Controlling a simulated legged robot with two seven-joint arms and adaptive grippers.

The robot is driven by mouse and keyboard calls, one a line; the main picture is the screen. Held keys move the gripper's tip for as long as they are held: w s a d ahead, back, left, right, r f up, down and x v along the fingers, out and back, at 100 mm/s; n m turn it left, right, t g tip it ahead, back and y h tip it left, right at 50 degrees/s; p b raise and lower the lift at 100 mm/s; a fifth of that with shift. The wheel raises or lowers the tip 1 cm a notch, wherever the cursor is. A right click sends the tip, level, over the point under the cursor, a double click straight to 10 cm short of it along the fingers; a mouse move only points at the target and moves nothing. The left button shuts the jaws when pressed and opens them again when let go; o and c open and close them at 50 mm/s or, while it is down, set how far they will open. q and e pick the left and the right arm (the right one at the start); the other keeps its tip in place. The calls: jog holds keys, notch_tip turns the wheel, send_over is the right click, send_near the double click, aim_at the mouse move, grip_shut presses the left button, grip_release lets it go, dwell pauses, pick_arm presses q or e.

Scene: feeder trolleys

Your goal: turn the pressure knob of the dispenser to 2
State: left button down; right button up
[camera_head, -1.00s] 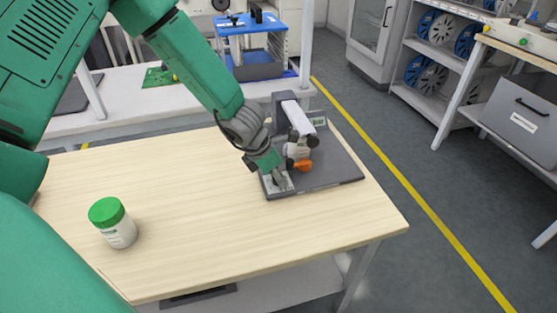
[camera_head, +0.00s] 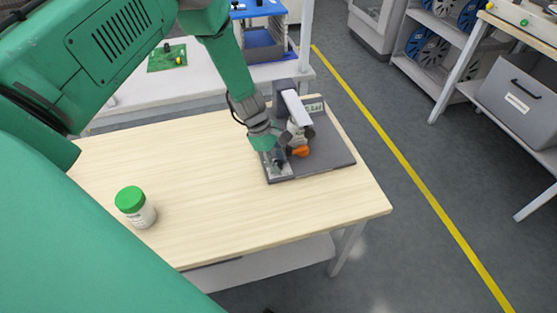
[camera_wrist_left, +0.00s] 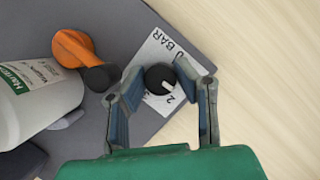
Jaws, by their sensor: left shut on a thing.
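The dispenser (camera_head: 325,156) stands at the table's right end: a grey base with an upright post, a white bottle and an orange nozzle. Its black pressure knob (camera_wrist_left: 160,78) sits on a pale plate marked BAR, with a 2 printed beside the knob. The knob's white mark lies on its lower-right side, towards the 2. My left gripper (camera_wrist_left: 160,75) has its fingers on either side of the knob and is shut on it. In the head view my left gripper (camera_head: 275,164) covers the knob. My right gripper is not in view.
A white jar with a green lid (camera_head: 136,207) stands on the left of the wooden table (camera_head: 220,210). In the wrist view the orange nozzle (camera_wrist_left: 75,52) and white bottle (camera_wrist_left: 35,100) are close to the left finger. The middle of the table is clear.

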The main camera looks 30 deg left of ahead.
pick_arm(q)
jog(key=shift+w+a+r+m+g, duration=0.15)
jog(key=shift+m+g, duration=0.25)
jog(key=shift+m, duration=0.6)
jog(key=shift+w, duration=0.1)
jog(key=c, duration=1.3)
grip_release()
jog(key=shift+o, duration=0.2)
